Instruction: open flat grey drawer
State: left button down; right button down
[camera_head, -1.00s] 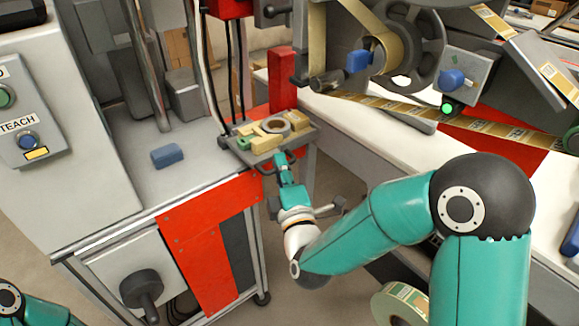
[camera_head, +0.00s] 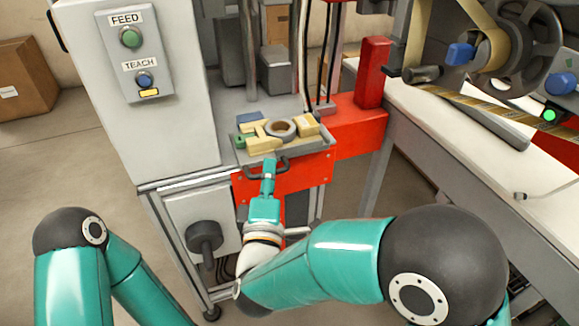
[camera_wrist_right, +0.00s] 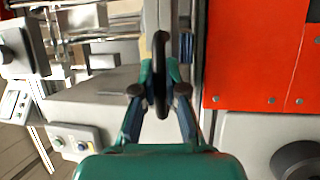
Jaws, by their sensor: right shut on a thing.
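The flat grey drawer (camera_head: 291,150) is a shallow tray at the front of the grey machine, above a red panel. It bears tan blocks, a ring-shaped reel and a green piece. Its dark handle (camera_head: 284,167) is on the front side. My right gripper (camera_head: 269,165) is shut on this handle from the front. In the right wrist view the black handle (camera_wrist_right: 160,72) stands between the two fingers of the gripper (camera_wrist_right: 160,88). Part of the handle is hidden by the fingers. My left arm shows at the lower left, but its gripper is out of view.
A control box (camera_head: 133,55) with FEED and TEACH buttons stands left of the drawer. A red post (camera_head: 373,72) and a white bench (camera_head: 450,125) are to the right. A black knob (camera_head: 205,238) sticks out below. Floor shows between machine and bench.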

jog(key=shift+a+f, duration=0.15)
jog(key=shift+f, duration=0.1)
jog(key=c, duration=1.2)
grip_release()
jog(key=shift+r, duration=0.2)
